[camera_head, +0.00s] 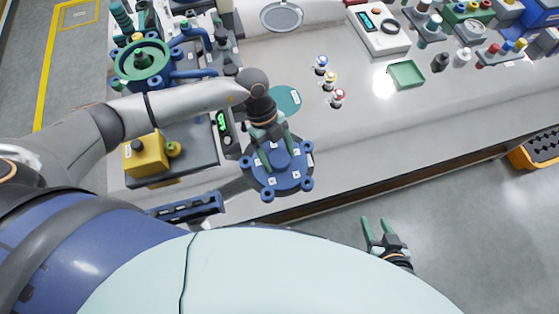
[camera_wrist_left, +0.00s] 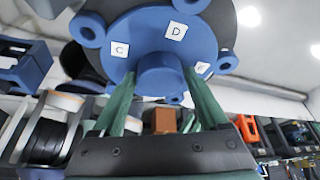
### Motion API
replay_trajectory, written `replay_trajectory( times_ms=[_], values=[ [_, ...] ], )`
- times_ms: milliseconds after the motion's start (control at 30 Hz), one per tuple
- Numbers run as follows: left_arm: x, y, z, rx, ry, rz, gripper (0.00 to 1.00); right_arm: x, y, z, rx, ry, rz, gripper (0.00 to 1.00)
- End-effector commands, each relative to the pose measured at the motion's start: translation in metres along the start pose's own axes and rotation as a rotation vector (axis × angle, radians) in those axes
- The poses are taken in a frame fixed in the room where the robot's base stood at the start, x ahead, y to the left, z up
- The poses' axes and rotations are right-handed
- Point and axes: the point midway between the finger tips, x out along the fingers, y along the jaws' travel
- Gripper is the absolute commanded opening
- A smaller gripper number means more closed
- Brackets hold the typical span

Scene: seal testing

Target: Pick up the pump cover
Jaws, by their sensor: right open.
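The pump cover (camera_head: 292,180) is a round blue disc with lugs around its rim, lettered white labels and a raised central boss. In the head view it shows at the table's front edge, with a dark grey round part behind it. My left gripper (camera_head: 273,153) is at its face, its green fingers on both sides of the boss. In the left wrist view the cover (camera_wrist_left: 150,35) fills the upper middle and the fingers close on the boss; the exact contact is partly hidden. My right gripper (camera_head: 384,236) is open and empty, in front of the table over the floor.
A teal disc (camera_head: 286,99) lies on the grey table (camera_head: 340,150) behind the cover. Small colored-top pieces (camera_head: 330,80), a green tray (camera_head: 406,74) and a white meter (camera_head: 378,30) stand further right. A yellow box (camera_head: 145,156) stands left. The table's front right is clear.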

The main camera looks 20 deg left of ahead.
Motion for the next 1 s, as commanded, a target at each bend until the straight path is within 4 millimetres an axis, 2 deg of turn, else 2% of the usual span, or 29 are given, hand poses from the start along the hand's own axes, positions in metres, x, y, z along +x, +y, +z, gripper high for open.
replay_trajectory(
  times_ms=[67, 667, 1000],
  values=[
    [-0.0003, 0.0, 0.0001, 0.0, 0.0, 0.0, 0.67, 0.0001, 0.0002, -0.0002, 0.0, 0.0, 0.0, 0.5],
    [-0.0007, -0.0001, 0.0002, 0.0, 0.0, 0.0, 0.0, 0.0001, 0.0003, -0.0007, -0.001, 0.001, 0.0, 0.5],
    [-0.0022, -0.0014, -0.0006, 0.001, 0.001, -0.004, 0.0, 0.0, 0.0003, -0.001, -0.001, 0.001, 0.0, 0.5]
  ],
)
